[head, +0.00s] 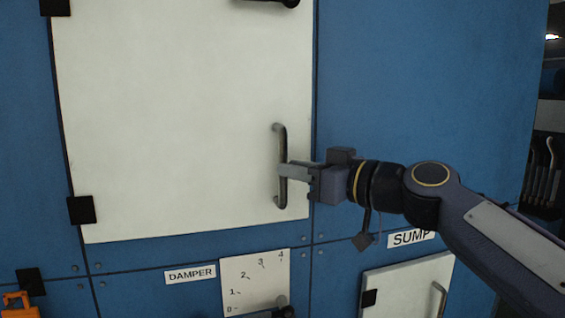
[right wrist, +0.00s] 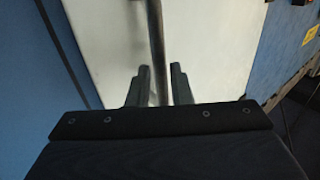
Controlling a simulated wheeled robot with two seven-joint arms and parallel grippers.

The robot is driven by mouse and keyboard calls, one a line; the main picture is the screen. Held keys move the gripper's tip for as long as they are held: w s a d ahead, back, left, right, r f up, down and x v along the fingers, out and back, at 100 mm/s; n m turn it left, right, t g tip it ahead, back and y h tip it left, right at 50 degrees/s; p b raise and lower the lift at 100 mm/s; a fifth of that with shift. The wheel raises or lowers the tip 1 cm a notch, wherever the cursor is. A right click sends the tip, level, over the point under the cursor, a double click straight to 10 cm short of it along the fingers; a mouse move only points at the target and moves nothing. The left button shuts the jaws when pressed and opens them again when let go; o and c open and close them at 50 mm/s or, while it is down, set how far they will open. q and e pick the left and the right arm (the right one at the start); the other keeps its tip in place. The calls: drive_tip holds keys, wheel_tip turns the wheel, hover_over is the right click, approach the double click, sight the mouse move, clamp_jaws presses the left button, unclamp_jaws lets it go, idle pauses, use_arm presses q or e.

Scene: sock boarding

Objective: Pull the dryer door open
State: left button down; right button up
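The dryer door (head: 180,110) is a large white panel in the blue cabinet front, and it looks flush with its frame. Its grey vertical bar handle (head: 280,135) is near the door's right edge. My right gripper (head: 284,171) comes in from the right, with its fingers at the handle's lower half. In the right wrist view, the handle bar (right wrist: 156,40) passes between the two fingers (right wrist: 160,78). The fingers stand apart, with a narrow gap showing beside the bar, so they look open around it. My left gripper is not in view.
Below the door are a DAMPER label (head: 190,274) and a numbered white plate (head: 245,283) with a dark knob. A smaller white door (head: 400,290) under the SUMP label sits lower right. Black hinges (head: 81,210) are on the door's left edge. A dark latch (head: 288,3) is at the top.

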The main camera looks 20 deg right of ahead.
sight(283, 198)
drive_tip(key=shift+p+x, duration=0.4)
drive_tip(key=shift+x, duration=1.25)
drive_tip(key=shift+c, duration=0.3)
clamp_jaws()
